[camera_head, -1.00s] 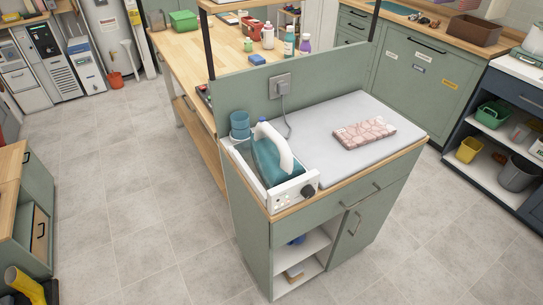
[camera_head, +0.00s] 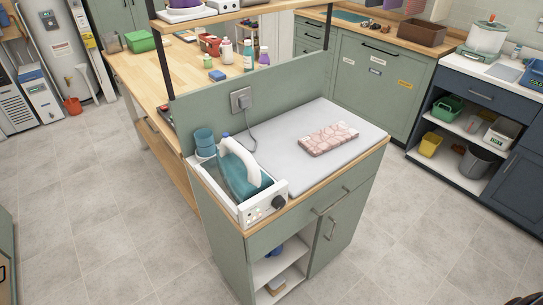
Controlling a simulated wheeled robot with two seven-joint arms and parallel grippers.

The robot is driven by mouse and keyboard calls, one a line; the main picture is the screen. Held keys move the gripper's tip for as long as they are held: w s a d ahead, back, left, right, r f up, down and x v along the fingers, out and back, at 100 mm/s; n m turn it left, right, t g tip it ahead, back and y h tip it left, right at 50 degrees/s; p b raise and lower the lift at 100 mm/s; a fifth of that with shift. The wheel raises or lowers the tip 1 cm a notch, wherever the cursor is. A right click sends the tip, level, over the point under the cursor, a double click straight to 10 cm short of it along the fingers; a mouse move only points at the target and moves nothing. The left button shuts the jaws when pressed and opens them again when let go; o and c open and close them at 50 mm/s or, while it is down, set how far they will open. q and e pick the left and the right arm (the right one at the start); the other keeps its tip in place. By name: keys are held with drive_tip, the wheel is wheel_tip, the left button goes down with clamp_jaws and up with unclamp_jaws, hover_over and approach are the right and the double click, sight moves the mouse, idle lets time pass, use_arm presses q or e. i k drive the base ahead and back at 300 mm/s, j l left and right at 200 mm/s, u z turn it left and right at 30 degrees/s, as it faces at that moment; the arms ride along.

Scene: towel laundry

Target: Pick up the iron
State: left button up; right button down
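The iron (camera_head: 241,171) is teal with a white handle. It rests tilted in a white dock with a dark knob (camera_head: 264,208) at the left end of the green cabinet's top. A cord runs from near the iron to a wall outlet on the back panel.
A folded pink patterned towel (camera_head: 328,139) lies on the pale ironing pad (camera_head: 285,122) right of the iron. Blue cups (camera_head: 204,142) stand behind the dock. The green back panel (camera_head: 277,92) rises behind. Open tiled floor (camera_head: 125,245) lies around the cabinet.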

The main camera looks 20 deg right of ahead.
sight(241, 175)
drive_tip(key=i+j, duration=0.1)
drive_tip(key=j, duration=0.35)
drive_tip(key=i+j, duration=0.15)
drive_tip(key=j, duration=0.35)
drive_tip(key=i+j+z, duration=0.1)
drive_tip(key=j, duration=0.35)
